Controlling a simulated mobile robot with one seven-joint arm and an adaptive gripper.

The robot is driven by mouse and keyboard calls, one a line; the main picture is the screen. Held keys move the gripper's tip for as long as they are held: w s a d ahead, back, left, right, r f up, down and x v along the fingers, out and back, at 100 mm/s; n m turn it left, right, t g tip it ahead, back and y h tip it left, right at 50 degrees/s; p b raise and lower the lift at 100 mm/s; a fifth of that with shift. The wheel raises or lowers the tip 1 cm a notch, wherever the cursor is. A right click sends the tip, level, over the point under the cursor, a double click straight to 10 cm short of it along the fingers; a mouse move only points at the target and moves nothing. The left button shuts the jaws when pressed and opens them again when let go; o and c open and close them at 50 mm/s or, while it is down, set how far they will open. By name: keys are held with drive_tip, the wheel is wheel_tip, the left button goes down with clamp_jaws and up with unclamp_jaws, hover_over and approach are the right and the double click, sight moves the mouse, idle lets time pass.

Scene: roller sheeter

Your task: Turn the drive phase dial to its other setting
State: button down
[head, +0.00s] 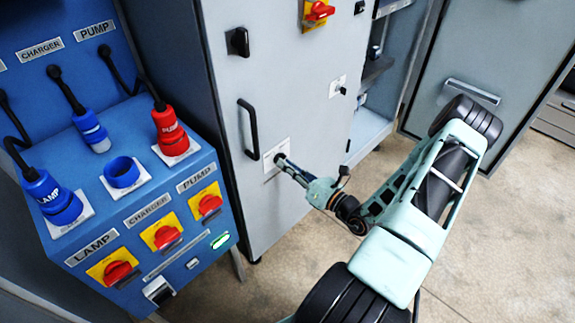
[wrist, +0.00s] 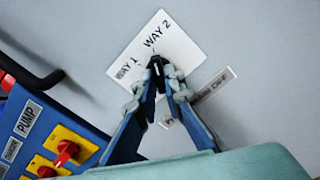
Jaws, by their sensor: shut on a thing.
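The drive phase dial (wrist: 157,60) is a small dark knob, mostly hidden between my fingertips. It sits on a white plate (wrist: 183,50) marked WAY 1 and WAY 2, on the grey cabinet door; the plate also shows in the head view (head: 270,168). My gripper (wrist: 157,66) is shut on the dial, with both fingertips against it. In the head view my gripper (head: 284,162) reaches the plate from the right. Which setting the dial points to cannot be told, as the fingers cover it. A label strip (wrist: 217,86) below the plate is partly hidden by a finger.
A black door handle (head: 248,128) stands out just left of the plate. A blue panel (head: 160,190) with LAMP, CHARGER and PUMP plugs and red switches is further left. A red-yellow switch (head: 318,12) and a small keyed plate (head: 338,87) are higher on the cabinet.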

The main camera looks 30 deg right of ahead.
drive_tip(key=c, duration=2)
unclamp_jaws()
drive_tip(key=v, duration=1.2)
